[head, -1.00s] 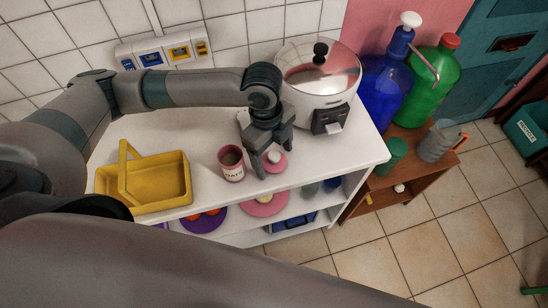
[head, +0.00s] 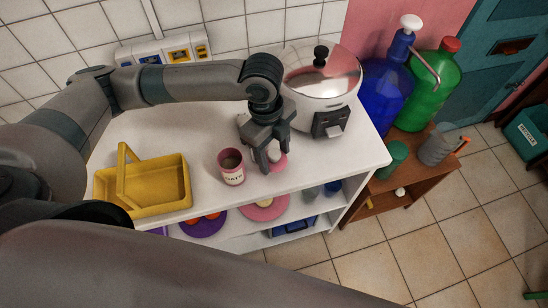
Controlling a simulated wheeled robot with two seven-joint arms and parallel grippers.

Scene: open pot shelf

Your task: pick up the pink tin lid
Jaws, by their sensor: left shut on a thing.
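The pink tin lid (head: 281,163) is a small pink disc with a pale knob (head: 274,155), on or just above the white shelf top. My left gripper (head: 272,163) comes down over it from above, with its fingers on either side of the knob. It is shut on the knob, and the fingers hide part of the lid. I cannot tell whether the lid is clear of the surface. The pink tin (head: 231,168) with a lettered label stands open just left of the gripper. My right gripper is not in view.
A yellow basket (head: 155,187) with an upright handle stands left on the white shelf unit (head: 215,130). A rice cooker (head: 320,88) stands behind and right of the gripper. Plates lie on the shelf below. Blue and green bottles (head: 433,90) stand on the wooden unit at right.

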